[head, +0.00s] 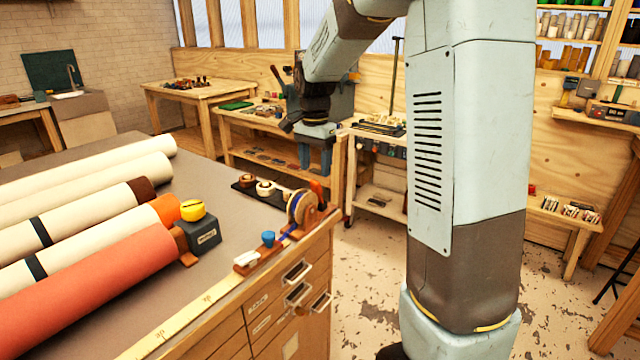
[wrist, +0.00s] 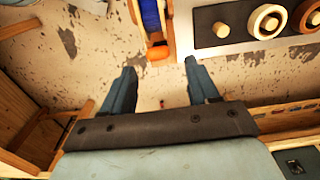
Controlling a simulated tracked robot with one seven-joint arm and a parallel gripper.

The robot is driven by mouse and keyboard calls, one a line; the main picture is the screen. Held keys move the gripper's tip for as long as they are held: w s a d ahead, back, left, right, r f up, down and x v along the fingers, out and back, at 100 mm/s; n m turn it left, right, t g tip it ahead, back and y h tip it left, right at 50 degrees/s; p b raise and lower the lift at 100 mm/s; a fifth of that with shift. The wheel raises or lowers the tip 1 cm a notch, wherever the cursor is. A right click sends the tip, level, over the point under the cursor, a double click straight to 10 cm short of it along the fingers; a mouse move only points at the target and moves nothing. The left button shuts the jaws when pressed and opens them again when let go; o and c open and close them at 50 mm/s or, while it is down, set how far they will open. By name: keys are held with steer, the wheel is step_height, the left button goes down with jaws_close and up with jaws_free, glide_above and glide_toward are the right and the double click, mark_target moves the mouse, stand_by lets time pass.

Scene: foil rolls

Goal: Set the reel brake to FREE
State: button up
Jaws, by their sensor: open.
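A reel (head: 300,208) with blue ribbon wound on it stands in a wooden stand at the right corner of the workbench. An orange-red lever or knob (head: 317,190) sits on the stand's far side; I cannot tell surely that it is the brake, and no FREE mark is readable. In the wrist view the blue reel (wrist: 150,14) is at the top edge, with an orange knob (wrist: 158,51) just below it. My gripper (head: 315,162) hangs past the bench corner, beyond the reel and apart from it. In the wrist view my gripper (wrist: 160,70) is open and empty.
A dark strip with pale rings (head: 264,188) lies behind the reel; it shows top right in the wrist view (wrist: 235,20). A blue peg (head: 268,238), a dark box with a yellow top (head: 205,234) and several rolls (head: 90,285) lie left. Open floor lies right of the bench.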

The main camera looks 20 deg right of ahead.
mark_target(315, 183)
steer(key=shift+f, duration=3.05)
steer(key=shift+c, duration=0.2)
jaws_close()
